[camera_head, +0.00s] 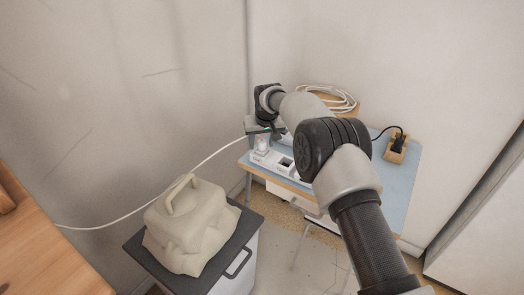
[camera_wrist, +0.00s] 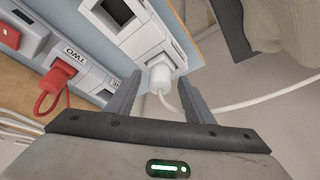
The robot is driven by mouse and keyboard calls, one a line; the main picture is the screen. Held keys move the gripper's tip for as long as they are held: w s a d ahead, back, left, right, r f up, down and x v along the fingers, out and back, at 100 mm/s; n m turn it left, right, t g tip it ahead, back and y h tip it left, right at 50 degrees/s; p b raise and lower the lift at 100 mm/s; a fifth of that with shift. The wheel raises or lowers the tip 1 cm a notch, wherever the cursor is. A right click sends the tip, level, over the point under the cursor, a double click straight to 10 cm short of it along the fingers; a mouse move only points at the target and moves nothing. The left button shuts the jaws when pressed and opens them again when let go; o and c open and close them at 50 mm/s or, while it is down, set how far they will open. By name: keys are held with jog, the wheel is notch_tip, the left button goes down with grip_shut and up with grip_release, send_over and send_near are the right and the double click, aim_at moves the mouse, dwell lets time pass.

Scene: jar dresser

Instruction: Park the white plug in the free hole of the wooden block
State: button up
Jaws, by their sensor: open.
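The white plug (camera_wrist: 160,77) sits in a socket at the end of a white power strip (camera_wrist: 148,38). It also shows in the camera_head view (camera_head: 262,146). My gripper (camera_wrist: 161,82) is open, with one finger on each side of the plug; I cannot tell whether they touch it. In the camera_head view my gripper (camera_head: 264,132) is just above the plug. The wooden block (camera_head: 395,154) stands at the table's right side with a black plug (camera_head: 399,138) in it. Its free hole cannot be made out.
A red plug (camera_wrist: 61,73) sits in the unit labelled TWO. A coiled white cable (camera_head: 332,99) lies at the back of the blue table (camera_head: 402,185). The white plug's cord (camera_head: 190,165) runs left past a beige covered object (camera_head: 189,225). Clear tabletop lies before the block.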

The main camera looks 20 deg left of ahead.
jog(key=c, duration=1.1)
jog(key=shift+c, duration=0.2)
